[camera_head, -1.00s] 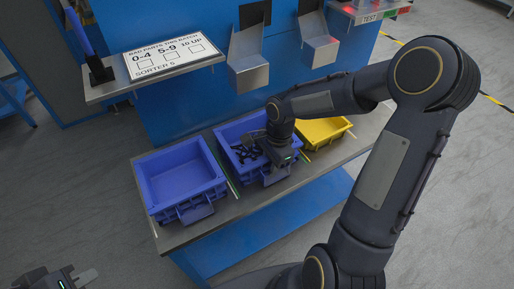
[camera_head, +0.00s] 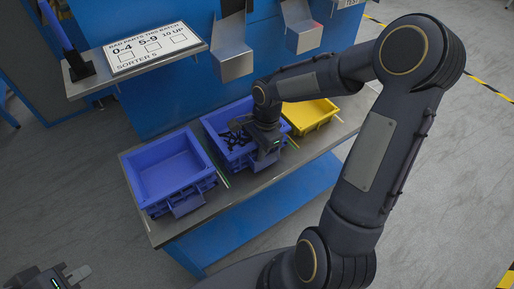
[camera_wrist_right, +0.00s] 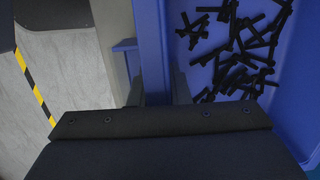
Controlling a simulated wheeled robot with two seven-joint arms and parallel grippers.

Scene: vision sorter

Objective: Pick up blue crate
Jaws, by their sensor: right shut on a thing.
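Two blue crates sit on the bench. The middle blue crate (camera_head: 213,126) holds several black parts, which also show in the right wrist view (camera_wrist_right: 240,50). The left blue crate (camera_head: 149,198) is empty. My right gripper (camera_head: 266,146) is at the front side of the middle crate. In the right wrist view its fingers (camera_wrist_right: 156,92) straddle the crate's blue wall (camera_wrist_right: 150,40) and are shut on it. The fingertips are partly hidden by the gripper body. My left gripper (camera_head: 64,278) is at the bottom left corner, away from the crates, partly cut off.
A yellow crate (camera_head: 318,117) stands to the right of the middle crate on the metal bench (camera_head: 228,192). A sloped sign (camera_head: 155,48) and metal chutes (camera_head: 235,66) are above and behind. My right arm covers much of the right side. Grey floor lies in front.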

